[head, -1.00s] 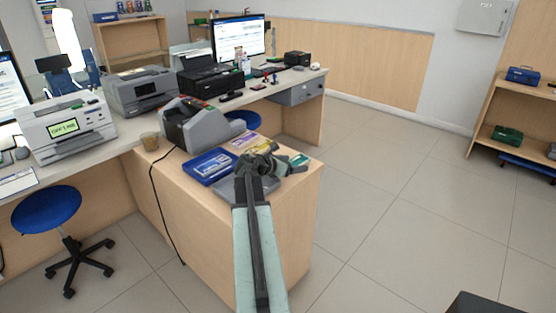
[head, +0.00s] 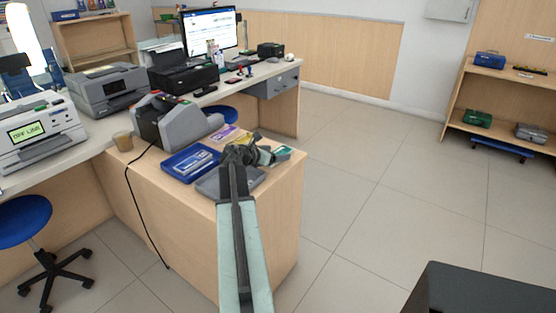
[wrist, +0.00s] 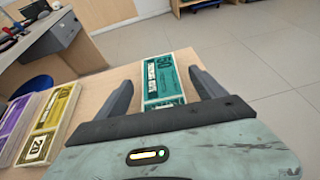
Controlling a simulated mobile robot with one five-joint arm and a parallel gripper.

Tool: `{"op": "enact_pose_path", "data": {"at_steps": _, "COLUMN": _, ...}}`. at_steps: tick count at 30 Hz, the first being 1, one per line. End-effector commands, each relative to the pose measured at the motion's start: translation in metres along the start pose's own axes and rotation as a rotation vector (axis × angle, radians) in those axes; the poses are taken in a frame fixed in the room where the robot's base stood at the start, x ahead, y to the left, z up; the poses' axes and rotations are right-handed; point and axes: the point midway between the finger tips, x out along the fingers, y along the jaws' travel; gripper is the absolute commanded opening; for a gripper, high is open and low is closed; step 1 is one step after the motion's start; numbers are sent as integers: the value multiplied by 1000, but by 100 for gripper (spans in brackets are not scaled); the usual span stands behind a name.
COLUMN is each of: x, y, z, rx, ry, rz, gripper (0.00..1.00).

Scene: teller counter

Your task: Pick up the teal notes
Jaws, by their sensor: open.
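The teal notes (wrist: 163,78) lie flat as a bundle on the wooden counter top, near its edge. In the wrist view they sit between the two fingers of my gripper (wrist: 167,88), which are open and apart from them on both sides. In the head view a teal corner of the notes (head: 283,152) shows just right of my gripper (head: 262,156). My gripper and wrist hide part of them there.
Yellow notes (wrist: 48,126) and purple notes (wrist: 14,124) lie to the left on the same counter (wrist: 108,82). Open floor lies to the right.

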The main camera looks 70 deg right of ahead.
Motion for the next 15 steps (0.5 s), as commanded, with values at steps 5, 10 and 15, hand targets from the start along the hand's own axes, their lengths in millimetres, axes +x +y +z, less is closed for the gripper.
{"op": "enact_pose_path", "data": {"at_steps": 5, "x": 19, "y": 1, "z": 0, "rx": 0, "ry": -1, "rz": 1, "gripper": 80}}
{"op": "enact_pose_path", "data": {"at_steps": 10, "x": 18, "y": 0, "z": 0, "rx": 0, "ry": -1, "rz": 0, "gripper": 72}}
{"op": "enact_pose_path", "data": {"at_steps": 15, "x": 18, "y": 0, "z": 0, "rx": 0, "ry": -1, "rz": 0, "gripper": 24}}
